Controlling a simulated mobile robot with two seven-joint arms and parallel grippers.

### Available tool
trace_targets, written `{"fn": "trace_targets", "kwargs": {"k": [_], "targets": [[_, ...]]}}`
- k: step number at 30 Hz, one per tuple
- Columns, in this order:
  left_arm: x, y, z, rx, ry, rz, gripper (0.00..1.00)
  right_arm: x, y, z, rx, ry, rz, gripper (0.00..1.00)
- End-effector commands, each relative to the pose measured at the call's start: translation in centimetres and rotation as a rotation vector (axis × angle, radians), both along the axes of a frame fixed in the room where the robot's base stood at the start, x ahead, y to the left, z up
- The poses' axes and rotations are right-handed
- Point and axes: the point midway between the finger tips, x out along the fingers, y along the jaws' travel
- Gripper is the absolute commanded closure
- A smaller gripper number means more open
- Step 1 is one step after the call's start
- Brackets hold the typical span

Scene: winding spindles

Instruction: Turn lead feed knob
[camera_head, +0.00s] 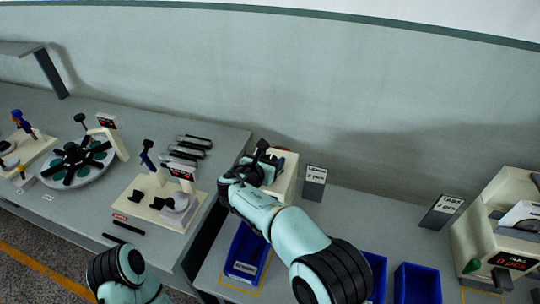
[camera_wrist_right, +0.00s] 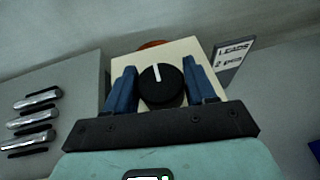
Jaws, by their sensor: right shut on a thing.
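The lead feed knob (camera_wrist_right: 162,85) is a round black dial with a white pointer mark, seen in the right wrist view on the front of a cream feeder box (camera_wrist_right: 185,55). The pointer stands nearly straight up, tipped slightly left. My right gripper (camera_wrist_right: 164,80) has its blue fingers on both sides of the knob and is shut on it. In the head view, the right gripper (camera_head: 262,166) is at the cream feeder (camera_head: 286,178) and hides the knob. Only part of my left arm shows at the bottom left, without its gripper.
A "LEADS 2 pcs" sign (camera_head: 315,174) stands right of the feeder. A blue bin (camera_head: 243,262) sits below it. A winding station (camera_head: 140,208) and several metal rods (camera_head: 190,143) lie left. A tabs feeder (camera_head: 480,235) stands far right. The table between the signs is clear.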

Motion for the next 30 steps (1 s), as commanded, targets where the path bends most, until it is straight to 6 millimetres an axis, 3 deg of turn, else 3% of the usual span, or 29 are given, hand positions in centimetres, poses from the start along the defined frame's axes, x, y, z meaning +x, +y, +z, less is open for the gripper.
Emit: {"fn": "trace_targets", "kwargs": {"k": [16, 17, 18, 30], "targets": [[0.21, 0.00, 0.40, 0.000, -0.002, 0.000, 0.57, 0.08, -0.05, 0.15, 0.001, -0.005, -0.022, 0.75], [0.21, 0.00, 0.40, 0.000, -0.002, 0.000, 0.57, 0.08, -0.05, 0.15, 0.001, -0.005, -0.022, 0.35], [0.21, 0.00, 0.40, 0.000, -0.002, 0.000, 0.57, 0.08, -0.05, 0.15, 0.001, -0.005, -0.022, 0.24], [0.11, 0.00, 0.22, 0.000, -0.001, 0.000, 0.57, -0.59, 0.35, 0.35, 0.001, -0.003, -0.020, 0.24]]}}
